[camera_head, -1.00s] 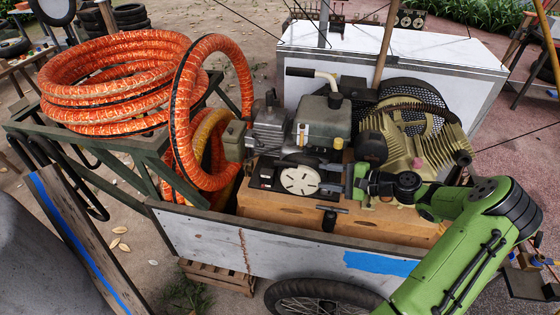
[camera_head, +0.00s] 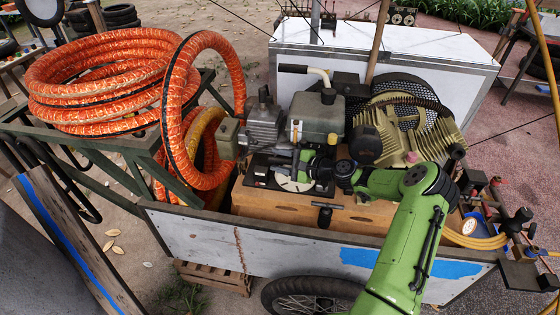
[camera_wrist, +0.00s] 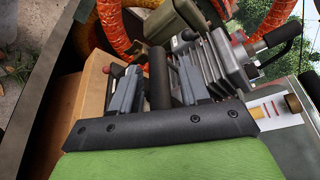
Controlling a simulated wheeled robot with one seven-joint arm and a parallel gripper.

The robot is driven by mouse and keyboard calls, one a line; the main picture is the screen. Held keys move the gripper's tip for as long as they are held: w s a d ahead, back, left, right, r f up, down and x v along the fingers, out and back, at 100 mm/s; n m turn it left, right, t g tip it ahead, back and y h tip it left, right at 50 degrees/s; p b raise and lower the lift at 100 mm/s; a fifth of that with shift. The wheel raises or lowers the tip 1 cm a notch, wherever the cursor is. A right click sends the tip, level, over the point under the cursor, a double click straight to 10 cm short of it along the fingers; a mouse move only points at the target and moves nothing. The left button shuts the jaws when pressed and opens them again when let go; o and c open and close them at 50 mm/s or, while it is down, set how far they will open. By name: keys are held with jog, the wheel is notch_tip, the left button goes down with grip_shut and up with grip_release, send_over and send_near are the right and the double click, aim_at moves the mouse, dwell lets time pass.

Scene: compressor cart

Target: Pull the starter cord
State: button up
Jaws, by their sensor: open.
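The compressor engine (camera_head: 320,115) sits on the cart, with a pale slotted starter disc (camera_head: 294,182) low on its front, partly hidden by my gripper. My gripper (camera_head: 302,165) is open in front of this disc, reaching in from the right. In the wrist view, a dark cylindrical grip (camera_wrist: 159,80), which looks like the starter handle, stands between the two spread fingers. I cannot tell whether either finger touches it. The cord itself cannot be made out. A black T-shaped piece (camera_head: 324,211) is on the front of the wooden box below.
An orange hose coil (camera_head: 95,75) rests on a green frame at left, and a hose loop stands close beside the engine. The cart's grey side panel (camera_head: 200,238) runs along the front. A finned cylinder (camera_head: 405,125) stands behind my arm. A white box (camera_head: 440,65) is behind.

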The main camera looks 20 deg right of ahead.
grip_shut()
jog(key=shift+r, duration=0.1)
dwell(0.3)
